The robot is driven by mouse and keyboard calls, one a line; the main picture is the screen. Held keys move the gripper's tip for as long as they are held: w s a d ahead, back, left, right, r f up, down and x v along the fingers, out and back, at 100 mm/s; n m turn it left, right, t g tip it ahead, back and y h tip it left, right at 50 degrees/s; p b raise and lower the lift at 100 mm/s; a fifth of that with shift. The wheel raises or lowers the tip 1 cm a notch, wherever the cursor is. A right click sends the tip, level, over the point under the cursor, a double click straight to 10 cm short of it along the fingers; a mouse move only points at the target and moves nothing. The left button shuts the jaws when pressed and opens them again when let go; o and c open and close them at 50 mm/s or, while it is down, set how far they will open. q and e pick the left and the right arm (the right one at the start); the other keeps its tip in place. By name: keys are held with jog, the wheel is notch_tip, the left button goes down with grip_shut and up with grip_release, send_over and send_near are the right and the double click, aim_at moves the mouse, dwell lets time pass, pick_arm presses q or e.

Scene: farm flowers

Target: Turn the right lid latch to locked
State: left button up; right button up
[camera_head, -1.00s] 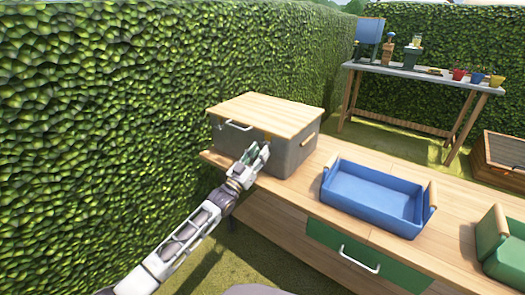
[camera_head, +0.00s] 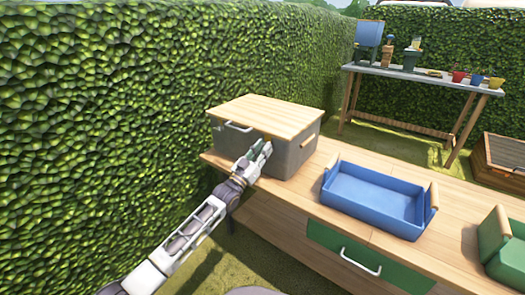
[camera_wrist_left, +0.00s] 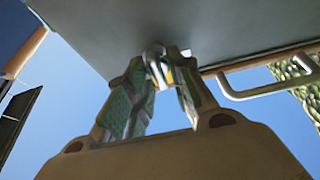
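A grey storage box with a flat wooden lid (camera_head: 265,115) stands on the left end of the wooden bench, lid down. My left gripper (camera_head: 266,146) is at the box's front face, right of its white handle (camera_head: 238,127). The left wrist view shows my left gripper's green-padded fingers (camera_wrist_left: 157,72) close on both sides of a small metal and yellow latch (camera_wrist_left: 156,63) under the lid edge. They appear shut on it. In the head view the gripper hides this latch, and its turn position cannot be read. My right gripper is not in view.
A blue tray (camera_head: 338,207) with wooden handles and a green container (camera_head: 494,245) stand farther right on the bench. A green drawer (camera_head: 330,244) is below. A hedge (camera_head: 100,110) rises behind and left. A potting table (camera_head: 425,76) stands at the back.

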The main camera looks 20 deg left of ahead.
pick_arm(q)
grip_shut()
jog(key=shift+m, duration=0.3)
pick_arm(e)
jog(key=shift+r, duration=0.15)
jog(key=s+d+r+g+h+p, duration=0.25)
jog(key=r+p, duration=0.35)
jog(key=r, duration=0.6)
pick_arm(q)
jog(key=shift+d+f+m+g+h+p, duration=0.1)
jog(key=shift+m+g+h+p, duration=0.85)
jog(key=shift+m, duration=2.7)
jog(key=shift+a+f+m+g+h+p, duration=0.1)
jog(key=shift+m+g+h+p, duration=0.9)
jog(key=shift+m, duration=2.7)
jog(key=shift+d+m+g+h+p, duration=0.1)
jog(key=shift+m+g+h+p, duration=0.25)
jog(key=shift+m+g+p, duration=2.25)
pick_arm(e)
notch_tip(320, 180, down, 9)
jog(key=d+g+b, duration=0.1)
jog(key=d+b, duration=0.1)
jog(key=b, duration=0.1)
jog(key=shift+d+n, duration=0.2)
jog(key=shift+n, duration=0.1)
pick_arm(q)
jog(key=shift+m+t, duration=0.65)
jog(key=shift+m, duration=0.4)
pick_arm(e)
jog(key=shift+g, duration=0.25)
